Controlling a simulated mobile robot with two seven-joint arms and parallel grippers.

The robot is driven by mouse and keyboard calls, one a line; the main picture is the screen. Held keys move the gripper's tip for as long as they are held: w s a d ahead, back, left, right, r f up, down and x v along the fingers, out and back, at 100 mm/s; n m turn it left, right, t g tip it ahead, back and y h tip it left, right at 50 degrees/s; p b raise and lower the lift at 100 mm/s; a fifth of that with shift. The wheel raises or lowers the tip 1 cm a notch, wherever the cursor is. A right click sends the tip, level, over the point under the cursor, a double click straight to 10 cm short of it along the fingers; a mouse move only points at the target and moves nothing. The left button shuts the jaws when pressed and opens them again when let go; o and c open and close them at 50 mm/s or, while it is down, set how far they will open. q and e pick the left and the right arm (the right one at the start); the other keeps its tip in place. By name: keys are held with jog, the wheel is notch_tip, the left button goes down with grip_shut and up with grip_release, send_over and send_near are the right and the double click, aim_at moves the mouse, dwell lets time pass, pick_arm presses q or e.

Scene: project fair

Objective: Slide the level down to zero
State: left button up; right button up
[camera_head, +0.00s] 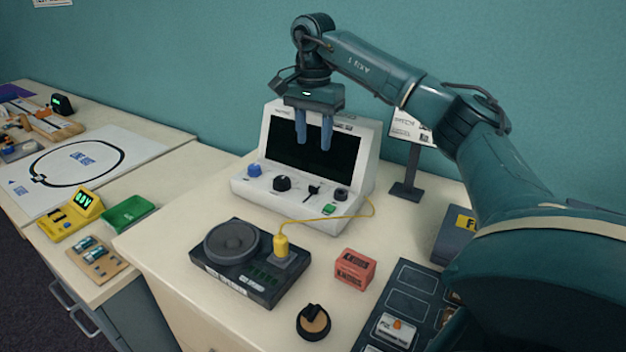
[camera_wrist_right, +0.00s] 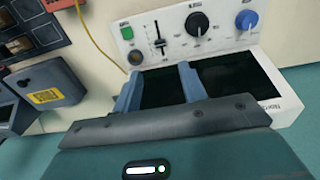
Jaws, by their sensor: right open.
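The white console (camera_head: 300,215) has a dark screen and a sloped control panel. The level slider (camera_head: 313,189) is a small black cap in a short slot on that panel, right of the black knob. In the right wrist view the slider (camera_wrist_right: 160,43) shows with its cap toward the screen end of its slot. My right gripper (camera_head: 314,144) is open and empty, with fingers pointing down in front of the screen, above and apart from the slider. In the right wrist view its fingers (camera_wrist_right: 160,86) are spread over the screen. My left gripper is not in view.
A blue knob (camera_head: 254,170), a black knob (camera_head: 282,183) and a green button (camera_head: 329,209) sit near the slider. A yellow cable (camera_head: 345,216) runs past the console to a dark turntable unit (camera_head: 240,262). A red box (camera_head: 355,269) stands in front.

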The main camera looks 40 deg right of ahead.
aim_at(313, 186)
notch_tip(313, 186, down, 11)
jog(key=shift+f, duration=0.2)
jog(key=shift+c, duration=0.2)
grip_shut()
dwell(0.4)
